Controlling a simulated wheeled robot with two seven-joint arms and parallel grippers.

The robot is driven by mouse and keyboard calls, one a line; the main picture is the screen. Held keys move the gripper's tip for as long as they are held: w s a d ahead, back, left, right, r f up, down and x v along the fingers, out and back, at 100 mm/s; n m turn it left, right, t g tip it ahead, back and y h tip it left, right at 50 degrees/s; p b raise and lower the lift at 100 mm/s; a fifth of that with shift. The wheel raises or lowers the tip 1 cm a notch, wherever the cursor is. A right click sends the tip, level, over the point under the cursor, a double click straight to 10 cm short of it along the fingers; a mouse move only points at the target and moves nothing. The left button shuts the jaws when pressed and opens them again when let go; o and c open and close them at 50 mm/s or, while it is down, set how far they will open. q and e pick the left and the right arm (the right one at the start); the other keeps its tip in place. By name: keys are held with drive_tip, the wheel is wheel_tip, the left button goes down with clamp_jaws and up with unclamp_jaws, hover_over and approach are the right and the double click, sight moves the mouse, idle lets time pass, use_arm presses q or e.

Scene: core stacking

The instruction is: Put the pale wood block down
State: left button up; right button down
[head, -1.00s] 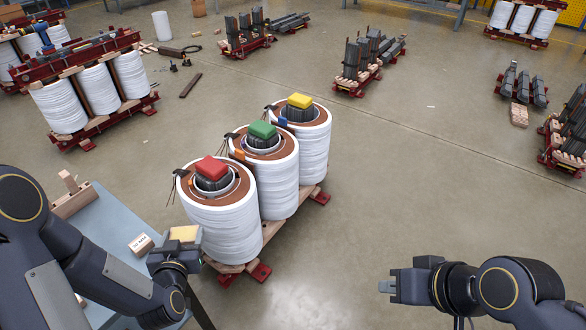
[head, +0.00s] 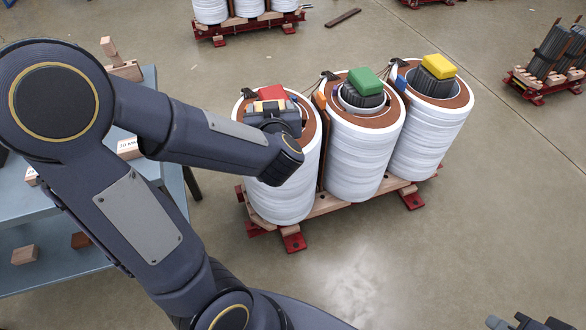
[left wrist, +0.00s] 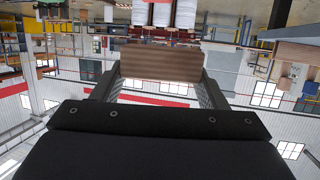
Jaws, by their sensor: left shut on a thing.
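My left gripper (head: 272,108) is shut on the wood block (left wrist: 160,62). In the left wrist view the block spans the gap between the two fingers and looks brown with a layered grain. In the head view my left gripper is over the near left white coil, in front of the red block (head: 271,91), and my arm hides part of that coil. Only a small tan patch of the held block shows there. I cannot tell whether it touches anything below. My right gripper (head: 525,323) is at the bottom right, partly cut off, its opening unclear.
Three white coils (head: 362,150) stand in a row on a wood and red base (head: 330,204). A green block (head: 365,80) and a yellow block (head: 440,66) top the other two. A blue-grey table (head: 70,272) is at the left.

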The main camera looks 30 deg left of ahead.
use_arm(q)
drive_tip(key=s+a+f+n+g+y+b, duration=0.2)
drive_tip(key=s+a+f+b, duration=0.1)
drive_tip(key=s+f+b, duration=0.25)
drive_tip(key=w+d+f+b, duration=0.1)
drive_tip(key=w+f+b, duration=0.1)
drive_tip(key=w+f, duration=0.1)
drive_tip(key=w+d+f+b, duration=0.1)
drive_tip(key=w+f+b, duration=0.2)
drive_tip(key=w, duration=0.2)
drive_tip(key=w+d+f+b, duration=0.1)
drive_tip(key=w+f+b, duration=0.2)
drive_tip(key=w, duration=0.2)
drive_tip(key=shift+w+d, duration=0.1)
drive_tip(key=shift+d, duration=0.1)
drive_tip(key=f+b, duration=0.1)
drive_tip(key=f, duration=0.1)
drive_tip(key=w+f+b, duration=0.1)
drive_tip(key=f, duration=0.1)
drive_tip(key=shift+d+f, duration=0.1)
use_arm(e)
wheel_tip(320, 180, down, 18)
drive_tip(key=shift+f, duration=0.2)
use_arm(q)
drive_tip(key=o, duration=1)
